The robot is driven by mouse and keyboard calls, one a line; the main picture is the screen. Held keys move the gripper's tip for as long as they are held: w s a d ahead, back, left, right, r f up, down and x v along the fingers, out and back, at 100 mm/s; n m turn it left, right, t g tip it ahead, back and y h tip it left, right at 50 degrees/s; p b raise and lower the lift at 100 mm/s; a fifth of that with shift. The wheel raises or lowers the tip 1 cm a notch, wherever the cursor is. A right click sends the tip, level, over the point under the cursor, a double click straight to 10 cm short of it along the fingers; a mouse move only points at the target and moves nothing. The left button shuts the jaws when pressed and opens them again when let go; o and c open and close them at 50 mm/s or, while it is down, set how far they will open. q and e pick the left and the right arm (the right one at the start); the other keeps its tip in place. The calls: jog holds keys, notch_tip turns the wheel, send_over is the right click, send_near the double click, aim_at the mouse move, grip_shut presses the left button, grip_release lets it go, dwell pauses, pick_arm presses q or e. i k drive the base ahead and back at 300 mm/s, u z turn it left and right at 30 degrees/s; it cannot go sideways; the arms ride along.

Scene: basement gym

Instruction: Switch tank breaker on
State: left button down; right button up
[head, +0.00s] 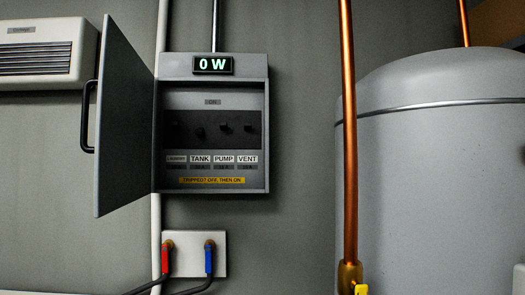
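The breaker box (262,120) hangs on the wall left of centre with its grey door (122,120) swung open to the left. Inside is a row of several small black breaker levers above white labels. The tank breaker lever (199,132) is above the TANK label (200,159) and sits lower than the levers beside it, farther from the ON mark (212,102) above the row. Neither of my grippers is in view.
The open door has a black handle (88,116). A yellow strip (212,180) reads "TRIPPED? OFF, THEN ON". Below are a red valve (165,258) and a blue valve (209,258). A copper pipe (348,130) and a large grey tank (440,180) stand right; a heater (40,55) hangs left.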

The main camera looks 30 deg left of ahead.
aim_at(199, 130)
jog(key=u, duration=1.15)
jog(key=k, duration=0.8)
jog(key=z, duration=0.2)
jog(key=i, duration=1.45)
jog(key=z, duration=0.2)
